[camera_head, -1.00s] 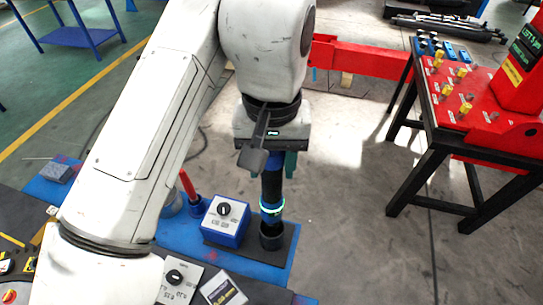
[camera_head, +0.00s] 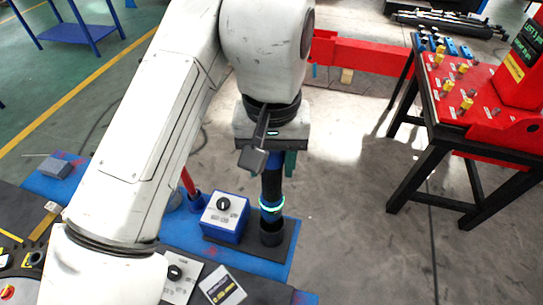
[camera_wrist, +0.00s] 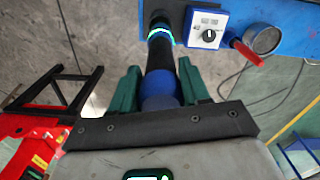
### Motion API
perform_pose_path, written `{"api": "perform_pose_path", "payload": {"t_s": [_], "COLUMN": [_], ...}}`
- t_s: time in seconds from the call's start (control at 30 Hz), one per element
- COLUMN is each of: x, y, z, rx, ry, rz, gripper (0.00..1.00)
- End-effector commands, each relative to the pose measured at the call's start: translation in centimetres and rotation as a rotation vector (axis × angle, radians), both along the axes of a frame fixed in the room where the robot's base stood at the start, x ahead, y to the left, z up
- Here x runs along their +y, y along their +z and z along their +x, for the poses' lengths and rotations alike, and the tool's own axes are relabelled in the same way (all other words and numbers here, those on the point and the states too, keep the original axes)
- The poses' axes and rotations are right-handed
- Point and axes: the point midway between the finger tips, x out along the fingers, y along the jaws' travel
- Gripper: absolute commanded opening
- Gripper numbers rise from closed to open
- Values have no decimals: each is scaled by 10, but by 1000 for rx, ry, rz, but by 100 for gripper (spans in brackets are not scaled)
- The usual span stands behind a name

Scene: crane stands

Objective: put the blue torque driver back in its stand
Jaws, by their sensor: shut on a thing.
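The blue torque driver (camera_head: 271,186) hangs upright from my gripper (camera_head: 276,164), black and blue with a glowing teal ring near its lower end. In the wrist view the driver (camera_wrist: 161,66) points away between the two green fingers of my gripper (camera_wrist: 160,84), which are shut on its blue upper part. The stand (camera_head: 271,238), a short black cup on a dark plate, is directly under the driver. The driver's lower end meets or overlaps the cup in the picture. I cannot tell how deep it sits, or whether they touch.
A blue box with a black knob (camera_head: 225,217) stands just left of the stand; it also shows in the wrist view (camera_wrist: 207,30). A red-handled tool (camera_head: 189,182) is further left. A red-topped bench (camera_head: 470,95) stands at the right, with open floor between.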

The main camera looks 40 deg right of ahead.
Motion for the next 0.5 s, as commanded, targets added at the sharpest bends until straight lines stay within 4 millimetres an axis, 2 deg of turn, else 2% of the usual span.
{"api": "perform_pose_path", "payload": {"t_s": [0.5], "x": [0], "y": [-17], "z": [0], "rx": [0], "ry": [0], "rz": [-1], "gripper": [0]}}
